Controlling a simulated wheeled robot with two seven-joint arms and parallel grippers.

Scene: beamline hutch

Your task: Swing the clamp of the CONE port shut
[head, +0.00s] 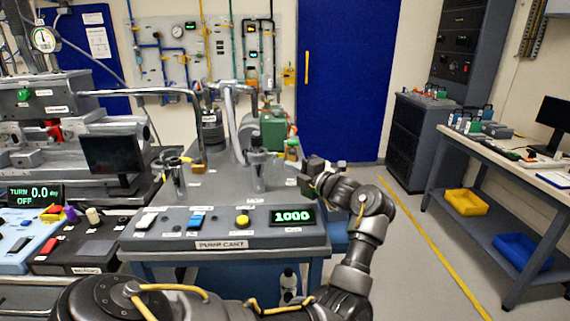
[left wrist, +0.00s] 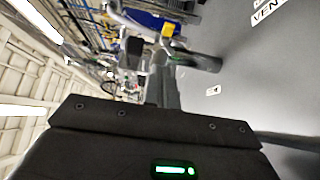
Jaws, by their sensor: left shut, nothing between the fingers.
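The grey pump cart (head: 222,222) stands in front of me with several upright metal fittings on its top. One fitting (head: 173,178) at the left carries a yellow-tipped lever, and another (head: 258,165) stands near the middle. The small labels are too blurred to tell which is the CONE port, and its clamp's state is unclear. My left gripper (head: 309,178) is shut and empty at the cart's right edge, right of the middle fitting. In the left wrist view, a grey fitting (left wrist: 190,60) shows beyond the gripper body. My right gripper is out of view.
A display reading 1000 (head: 292,216) and a yellow button (head: 242,221) sit on the cart's front panel. A bent grey pipe (head: 190,94) reaches over the cart from the left. A workbench (head: 500,165) stands at the right, with open floor between.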

